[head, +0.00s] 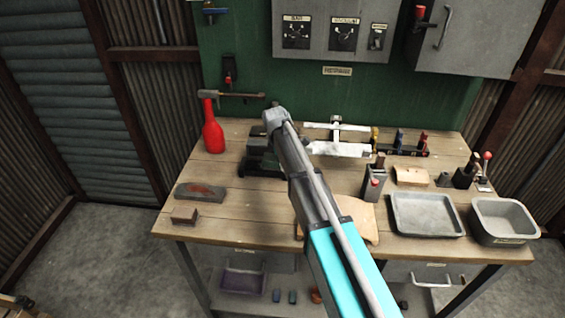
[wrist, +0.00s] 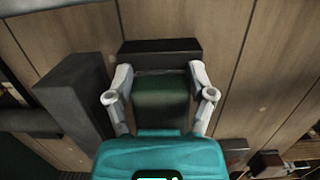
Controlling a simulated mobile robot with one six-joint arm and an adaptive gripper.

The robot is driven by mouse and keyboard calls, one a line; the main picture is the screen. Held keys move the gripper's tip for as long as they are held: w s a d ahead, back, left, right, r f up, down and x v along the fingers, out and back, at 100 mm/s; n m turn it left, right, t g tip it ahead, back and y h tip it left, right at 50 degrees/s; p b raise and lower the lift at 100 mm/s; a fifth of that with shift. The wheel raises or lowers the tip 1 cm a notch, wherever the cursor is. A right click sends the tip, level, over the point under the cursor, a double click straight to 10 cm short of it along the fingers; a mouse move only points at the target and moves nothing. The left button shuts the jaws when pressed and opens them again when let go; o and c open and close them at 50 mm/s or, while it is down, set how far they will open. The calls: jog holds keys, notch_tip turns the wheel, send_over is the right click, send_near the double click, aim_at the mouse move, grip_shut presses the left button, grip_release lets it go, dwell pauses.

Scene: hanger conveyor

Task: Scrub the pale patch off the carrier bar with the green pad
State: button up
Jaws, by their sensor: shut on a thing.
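In the wrist view my gripper (wrist: 160,76) is shut on the green pad (wrist: 160,100), a dark green block between its two pale fingers. A black block-like piece (wrist: 160,50) lies just beyond the fingertips; I cannot tell whether the pad touches it. In the head view my arm hides the jaws and the pad, above a dark green and black fixture (head: 262,158) at the middle of the bench. I cannot pick out the carrier bar or its pale patch with certainty; a whitish bar (head: 340,149) lies right of my arm's end.
A dark upright block (wrist: 72,95) stands close left of my gripper. On the wooden bench (head: 235,215) are a red bottle (head: 213,135), a dark block with a reddish top (head: 201,192), a small brown block (head: 184,215), a grey tray (head: 426,214) and a grey tub (head: 505,221).

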jog(key=shift+d+r, duration=0.1)
jog(key=shift+d, duration=0.2)
jog(key=shift+d+r+p, duration=0.1)
jog(key=shift+r+p, duration=0.8)
jog(key=shift+a+r+p, duration=0.2)
jog(key=shift+r+p, duration=0.35)
jog(key=shift+p, duration=0.05)
jog(key=shift+r+p, duration=1.5)
notch_tip(320, 180, up, 3)
jog(key=p, duration=0.3)
